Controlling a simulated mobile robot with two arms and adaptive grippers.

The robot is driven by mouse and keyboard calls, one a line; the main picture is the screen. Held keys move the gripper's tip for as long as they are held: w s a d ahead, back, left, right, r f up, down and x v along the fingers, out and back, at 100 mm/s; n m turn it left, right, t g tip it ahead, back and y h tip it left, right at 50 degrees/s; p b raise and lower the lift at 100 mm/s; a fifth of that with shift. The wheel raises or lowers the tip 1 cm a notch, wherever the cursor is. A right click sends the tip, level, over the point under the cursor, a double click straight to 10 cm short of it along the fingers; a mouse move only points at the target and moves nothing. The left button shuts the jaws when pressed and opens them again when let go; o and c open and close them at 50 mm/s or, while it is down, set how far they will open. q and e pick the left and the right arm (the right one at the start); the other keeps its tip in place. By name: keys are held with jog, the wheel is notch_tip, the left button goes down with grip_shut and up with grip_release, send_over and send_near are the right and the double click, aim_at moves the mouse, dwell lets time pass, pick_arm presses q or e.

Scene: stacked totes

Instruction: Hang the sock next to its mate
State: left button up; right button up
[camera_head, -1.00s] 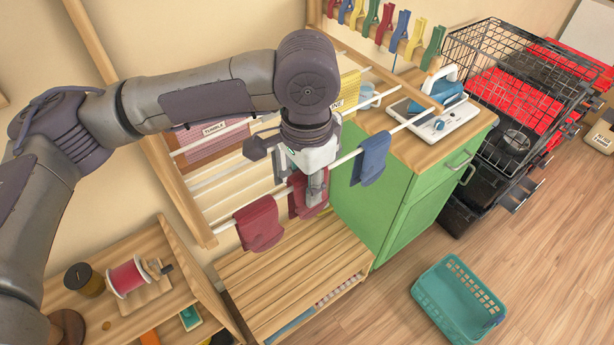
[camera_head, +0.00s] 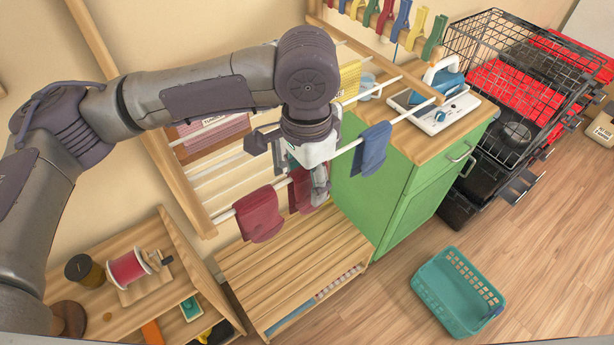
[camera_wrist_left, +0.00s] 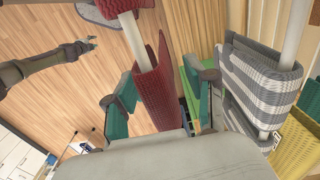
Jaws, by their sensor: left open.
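A dark red sock (camera_head: 260,214) hangs over the front rod of the drying rack at its left end. A second dark red sock (camera_head: 299,194) hangs on the same rod just right of it, partly hidden by my left gripper (camera_head: 303,180). In the left wrist view my left gripper (camera_wrist_left: 163,104) is open, its teal-padded fingers on either side of the rod and the near red sock (camera_wrist_left: 154,93), apart from each other. The other red sock (camera_wrist_left: 140,5) shows at the top edge. An arm that seems to be my right, with its gripper (camera_wrist_left: 88,44), shows small at left; its jaws are unclear.
A blue cloth (camera_head: 371,149) hangs on the rod right of my gripper. A grey striped cloth (camera_wrist_left: 258,75) is on another rod. A green cabinet (camera_head: 405,190) stands close on the right, a wooden slatted bench (camera_head: 290,262) below. A teal basket (camera_head: 457,292) lies on the floor.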

pick_arm(q)
jog(key=shift+r, duration=0.1)
notch_tip(320, 180, up, 12)
jog(key=shift+f, duration=0.1)
